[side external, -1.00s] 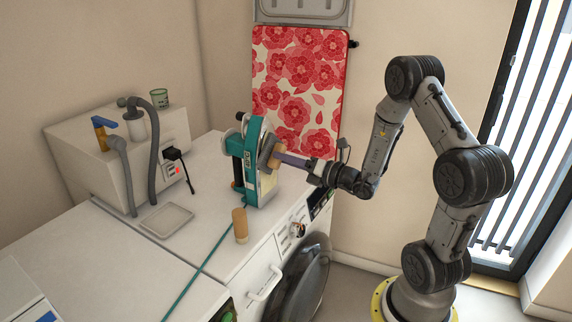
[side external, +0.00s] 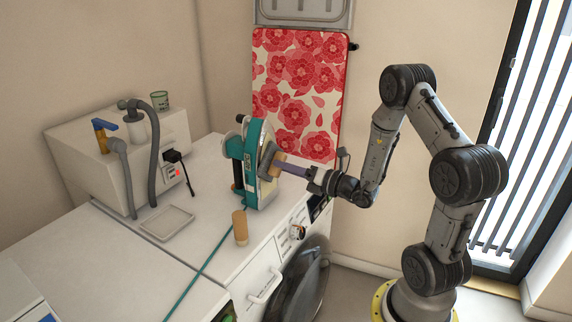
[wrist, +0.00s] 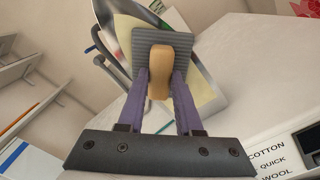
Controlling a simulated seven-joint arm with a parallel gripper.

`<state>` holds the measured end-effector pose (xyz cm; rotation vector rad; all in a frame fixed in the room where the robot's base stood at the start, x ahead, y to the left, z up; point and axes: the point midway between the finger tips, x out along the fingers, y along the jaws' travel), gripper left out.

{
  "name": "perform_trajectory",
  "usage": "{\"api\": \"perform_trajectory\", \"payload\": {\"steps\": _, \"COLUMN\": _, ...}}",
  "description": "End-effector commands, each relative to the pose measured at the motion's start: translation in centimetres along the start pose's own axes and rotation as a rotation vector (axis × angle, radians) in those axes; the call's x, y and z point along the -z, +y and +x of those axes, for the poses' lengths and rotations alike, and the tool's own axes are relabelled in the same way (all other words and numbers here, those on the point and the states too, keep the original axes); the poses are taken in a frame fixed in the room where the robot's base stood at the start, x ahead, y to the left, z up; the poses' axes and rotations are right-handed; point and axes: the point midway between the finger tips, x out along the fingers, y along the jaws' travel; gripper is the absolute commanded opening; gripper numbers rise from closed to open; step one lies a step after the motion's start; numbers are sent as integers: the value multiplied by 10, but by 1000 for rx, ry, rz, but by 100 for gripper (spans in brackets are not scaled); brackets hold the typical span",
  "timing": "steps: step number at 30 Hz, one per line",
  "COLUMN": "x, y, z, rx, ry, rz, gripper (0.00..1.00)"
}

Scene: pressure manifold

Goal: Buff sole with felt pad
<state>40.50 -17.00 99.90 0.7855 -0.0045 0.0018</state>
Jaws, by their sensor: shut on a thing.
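A teal iron (side external: 248,168) stands upright on the white worktop, its sole facing right toward my gripper. My gripper (side external: 289,168) is shut on the wooden handle (wrist: 159,70) of a grey ribbed felt pad (wrist: 143,42). In the side view the pad (side external: 267,158) is right at the sole. The wrist view shows the pad in front of the sole (wrist: 205,92), which has a pale yellowish face and a shiny edge. The pad hides part of the sole. I cannot tell whether pad and sole touch.
A wooden cylinder (side external: 240,226) stands on the worktop (side external: 215,240) in front of the iron. A shallow tray (side external: 167,223) lies to the left, below a white box (side external: 120,165) with hoses. A teal cord (side external: 205,266) runs across the worktop. A floral board (side external: 300,90) hangs behind.

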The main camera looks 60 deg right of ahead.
Motion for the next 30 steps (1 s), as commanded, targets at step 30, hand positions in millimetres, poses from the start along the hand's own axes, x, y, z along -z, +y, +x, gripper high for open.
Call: {"api": "perform_trajectory", "payload": {"steps": 30, "x": 35, "y": -35, "z": 1, "rx": 1, "ry": 1, "rz": 1, "gripper": 0}}
